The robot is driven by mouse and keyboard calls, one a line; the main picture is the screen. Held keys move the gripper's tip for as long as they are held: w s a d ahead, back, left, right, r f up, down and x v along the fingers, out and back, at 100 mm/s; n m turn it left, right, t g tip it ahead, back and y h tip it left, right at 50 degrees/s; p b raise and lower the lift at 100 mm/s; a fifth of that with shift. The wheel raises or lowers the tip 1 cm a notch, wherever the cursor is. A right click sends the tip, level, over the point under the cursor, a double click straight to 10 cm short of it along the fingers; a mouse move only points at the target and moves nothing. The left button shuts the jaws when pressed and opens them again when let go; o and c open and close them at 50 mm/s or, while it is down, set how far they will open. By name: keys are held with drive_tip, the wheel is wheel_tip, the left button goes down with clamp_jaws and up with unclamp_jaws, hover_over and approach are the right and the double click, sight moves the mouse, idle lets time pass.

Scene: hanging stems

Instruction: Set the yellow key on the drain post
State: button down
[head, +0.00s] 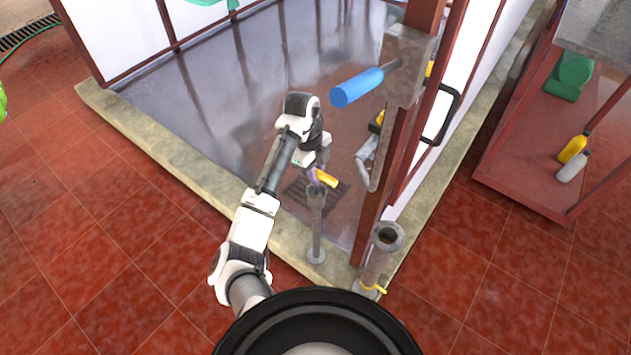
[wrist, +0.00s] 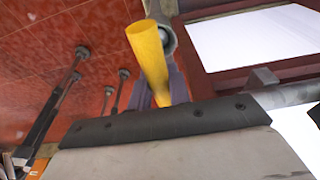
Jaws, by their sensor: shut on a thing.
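The yellow key (head: 327,179) is held at my gripper (head: 315,172), just above a slender grey post (head: 316,225). That post stands beside a dark drain grate (head: 334,194), and I take it as the drain post. In the head view the key slants down to the right near the post's top. Whether they touch, I cannot tell. In the wrist view the yellow key (wrist: 149,58) sticks out from between my gripper's fingers (wrist: 160,88). A round grey end (wrist: 164,38) shows partly behind it.
A thicker grey pipe (head: 377,262) with a yellow ring stands to the right. A red-brown frame post (head: 385,170) with a blue-handled tool (head: 357,87) rises close to my gripper's right. A stone curb (head: 175,142) edges the wet floor. A shelf (head: 530,170) with bottles is at right.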

drive_tip(key=shift+r+p, duration=2.8)
drive_tip(key=shift+r, duration=0.5)
drive_tip(key=shift+f, duration=0.1)
